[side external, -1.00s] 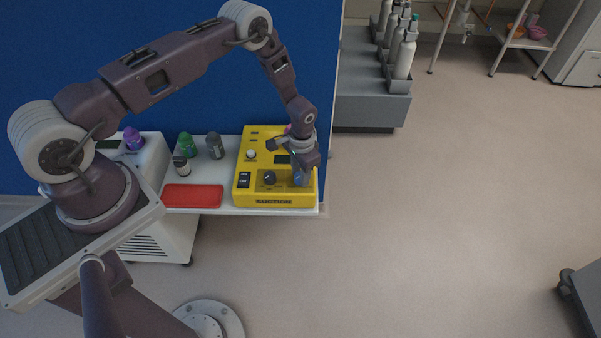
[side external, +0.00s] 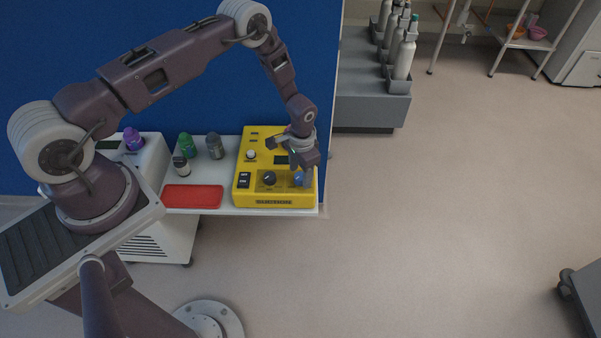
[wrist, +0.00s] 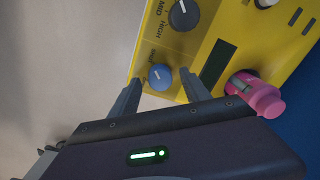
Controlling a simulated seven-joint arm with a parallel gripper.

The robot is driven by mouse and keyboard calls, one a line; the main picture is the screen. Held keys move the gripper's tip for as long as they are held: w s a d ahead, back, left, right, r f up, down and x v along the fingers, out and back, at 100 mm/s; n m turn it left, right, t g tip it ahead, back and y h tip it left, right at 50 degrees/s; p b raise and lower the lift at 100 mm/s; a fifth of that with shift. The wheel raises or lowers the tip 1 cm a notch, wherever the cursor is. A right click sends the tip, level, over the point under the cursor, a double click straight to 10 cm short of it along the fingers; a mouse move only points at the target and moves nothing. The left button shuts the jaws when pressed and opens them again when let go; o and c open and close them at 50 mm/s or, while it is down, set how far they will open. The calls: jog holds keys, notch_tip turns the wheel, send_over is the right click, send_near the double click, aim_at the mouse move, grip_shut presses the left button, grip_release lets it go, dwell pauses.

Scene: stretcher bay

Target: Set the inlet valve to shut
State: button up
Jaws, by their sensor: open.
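The yellow suction unit (side external: 276,203) sits on the white shelf. A blue round knob (wrist: 160,77) with a white pointer mark is at one corner of its panel; small lettering beside it is hard to read. It also shows in the side view (side external: 298,179), partly covered by my gripper (side external: 301,173). In the wrist view my gripper (wrist: 160,82) is open, with one finger on each side of the blue knob and visible gaps between. Nothing is held. How far the fingertips are above the panel is hard to tell.
A black dial (wrist: 183,14) marked MID and HIGH is beside the blue knob. A pink-capped item (wrist: 259,98) is close to one finger. A red tray (side external: 193,196), a green bottle (side external: 186,145) and a grey bottle (side external: 215,146) stand left of the unit. A blue partition (side external: 200,90) rises behind.

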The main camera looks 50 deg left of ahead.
notch_tip(320, 180, up, 7)
jog(key=shift+d+f, duration=0.1)
jog(key=shift+d, duration=0.05)
notch_tip(320, 180, up, 10)
jog(key=w+f, duration=0.1)
notch_tip(320, 180, up, 8)
jog(key=t, duration=0.1)
send_over(301, 177)
jog(key=s+r+n+t, duration=0.1)
jog(key=s+r, duration=0.2)
jog(key=r, duration=0.4)
jog(key=s+r+t, duration=0.1)
jog(key=s+r, duration=0.2)
jog(key=r, duration=0.4)
jog(key=s+d+r, duration=0.1)
jog(key=s+r, duration=0.2)
jog(key=s, duration=0.4)
jog(key=s+d+r+n+t, duration=0.1)
jog(key=s+r, duration=0.2)
jog(key=s, duration=0.5)
jog(key=s+d+r+t, duration=0.1)
jog(key=s+r, duration=0.2)
jog(key=s, duration=0.4)
jog(key=shift+s+r+h, duration=0.25)
jog(key=shift+s+h, duration=0.05)
jog(key=shift+a, duration=0.1)
